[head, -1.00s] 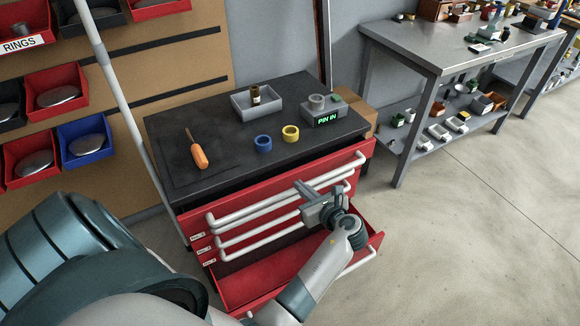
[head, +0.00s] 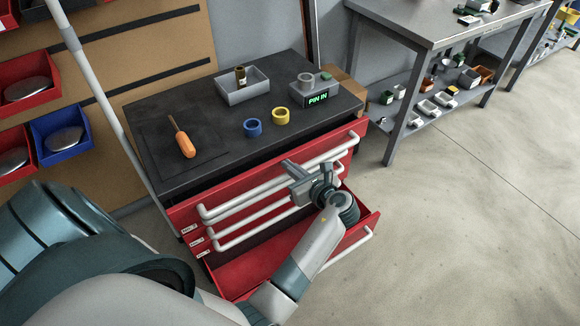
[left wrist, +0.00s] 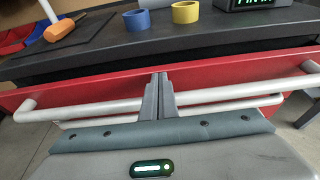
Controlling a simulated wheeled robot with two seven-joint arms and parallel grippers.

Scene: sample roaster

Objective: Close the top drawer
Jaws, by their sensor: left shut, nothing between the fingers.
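The top drawer (head: 225,191) of the red cabinet stands out a little, with a dark gap between its front and the black cabinet top. It has a long white handle (head: 240,200). In the left wrist view the red drawer front (left wrist: 90,84) and handle (left wrist: 90,109) run across the picture. My left gripper (head: 288,165) is shut and empty, its fingertips (left wrist: 160,76) at the middle of the drawer front, overlapping the handle in view. I cannot tell if they touch the front. My right gripper is not in view.
A lower drawer (head: 290,255) is pulled well out below my left gripper. On the black top (head: 215,130) are an orange-handled screwdriver (head: 184,152), blue and yellow rings, a grey tray (head: 240,90) and a "PIN IN" device (head: 315,96). A grey workbench (head: 400,20) stands at the right. Floor there is clear.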

